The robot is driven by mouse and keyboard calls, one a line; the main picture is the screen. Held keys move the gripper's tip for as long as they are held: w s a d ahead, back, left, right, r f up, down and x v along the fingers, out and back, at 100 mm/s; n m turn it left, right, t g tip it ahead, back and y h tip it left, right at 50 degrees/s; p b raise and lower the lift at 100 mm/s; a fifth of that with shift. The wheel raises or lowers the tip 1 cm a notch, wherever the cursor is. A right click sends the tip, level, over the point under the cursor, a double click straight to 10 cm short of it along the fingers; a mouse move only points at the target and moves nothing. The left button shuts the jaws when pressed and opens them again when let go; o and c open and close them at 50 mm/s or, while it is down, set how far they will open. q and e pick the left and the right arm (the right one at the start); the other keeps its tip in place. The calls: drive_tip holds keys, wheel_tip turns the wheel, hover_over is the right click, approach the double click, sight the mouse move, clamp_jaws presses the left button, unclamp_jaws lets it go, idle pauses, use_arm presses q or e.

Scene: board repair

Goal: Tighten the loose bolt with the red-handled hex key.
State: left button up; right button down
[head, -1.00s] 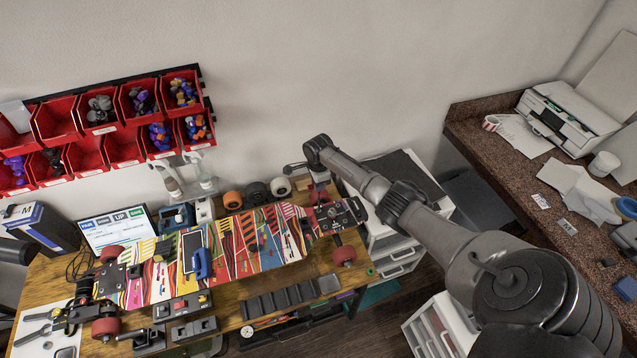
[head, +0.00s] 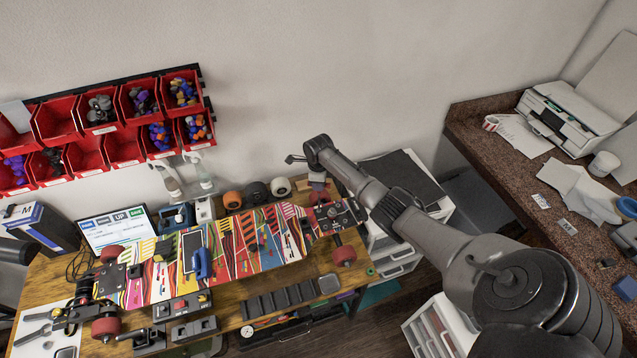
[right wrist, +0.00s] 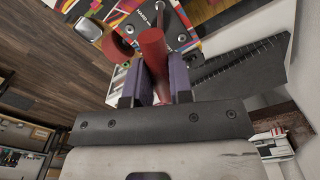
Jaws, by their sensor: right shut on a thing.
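The skateboard (head: 272,240) with its striped, colourful deck lies across the workbench. The truck plate (head: 335,214) at its right end carries bolts; I cannot tell which is loose. My right gripper (head: 318,182) is over this end of the board. In the right wrist view my right gripper (right wrist: 150,88) is shut on the red handle of the hex key (right wrist: 154,55), with the dark plate and a bolt head (right wrist: 182,38) beyond it. Whether the key's tip sits in a bolt is unclear. My left gripper is not in view.
Red bins (head: 90,110) hang on the wall at the left. Spare wheels (head: 256,193) and spray bottles (head: 203,175) stand behind the board. A dark slotted tray (head: 278,299) lies in front. A stone-topped counter (head: 500,150) stands at the right.

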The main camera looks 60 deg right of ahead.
drive_tip(key=shift+r, duration=0.95)
idle(0.5)
drive_tip(key=shift+n, duration=2)
drive_tip(key=shift+n, duration=2)
